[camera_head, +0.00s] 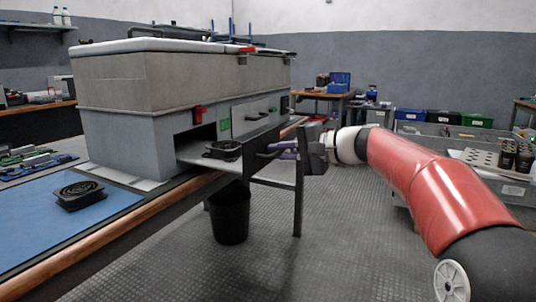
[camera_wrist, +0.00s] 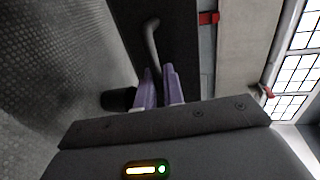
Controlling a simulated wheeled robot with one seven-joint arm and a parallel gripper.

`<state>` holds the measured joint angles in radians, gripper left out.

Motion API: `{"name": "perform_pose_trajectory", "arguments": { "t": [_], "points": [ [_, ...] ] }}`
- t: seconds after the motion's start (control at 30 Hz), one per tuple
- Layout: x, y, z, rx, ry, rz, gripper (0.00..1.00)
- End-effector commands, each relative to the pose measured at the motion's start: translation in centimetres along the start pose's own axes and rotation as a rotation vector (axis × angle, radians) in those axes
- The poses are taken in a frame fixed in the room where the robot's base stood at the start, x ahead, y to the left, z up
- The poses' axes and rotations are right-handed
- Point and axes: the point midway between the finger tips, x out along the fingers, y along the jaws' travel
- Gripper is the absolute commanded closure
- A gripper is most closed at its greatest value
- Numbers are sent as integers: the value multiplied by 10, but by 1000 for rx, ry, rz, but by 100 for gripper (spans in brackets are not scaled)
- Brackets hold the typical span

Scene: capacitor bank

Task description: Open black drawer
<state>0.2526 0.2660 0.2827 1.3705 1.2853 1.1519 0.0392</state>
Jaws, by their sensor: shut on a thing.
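The black drawer (camera_head: 252,163) is pulled partly out of the grey cabinet (camera_head: 125,140), leaving a dark opening behind it. A black fan (camera_head: 222,149) lies inside the drawer. My gripper (camera_head: 279,148) is at the drawer's front, shut on its bar handle (camera_head: 262,155). In the wrist view the dark drawer front (camera_wrist: 182,45) fills the upper middle, and the handle (camera_wrist: 151,38) runs down to the purple fingers of my gripper (camera_wrist: 160,88). The fingers partly hide the handle's end.
A second black fan (camera_head: 80,194) lies on a blue mat (camera_head: 30,230) on the bench. A black bin (camera_head: 230,214) stands on the floor below the drawer. A grey cart with coloured bins (camera_head: 443,117) is at the right. The floor in front is clear.

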Motion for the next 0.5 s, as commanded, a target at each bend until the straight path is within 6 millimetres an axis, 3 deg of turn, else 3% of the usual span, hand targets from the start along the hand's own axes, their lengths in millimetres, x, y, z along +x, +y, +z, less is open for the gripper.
{"name": "perform_pose_trajectory", "arguments": {
  "t": [0.4,0.43,0.5],
  "points": [
    [-3,2,0,2,-3,1,100],
    [-3,2,0,2,-3,1,89],
    [-3,1,0,2,-3,1,86]
  ]
}}
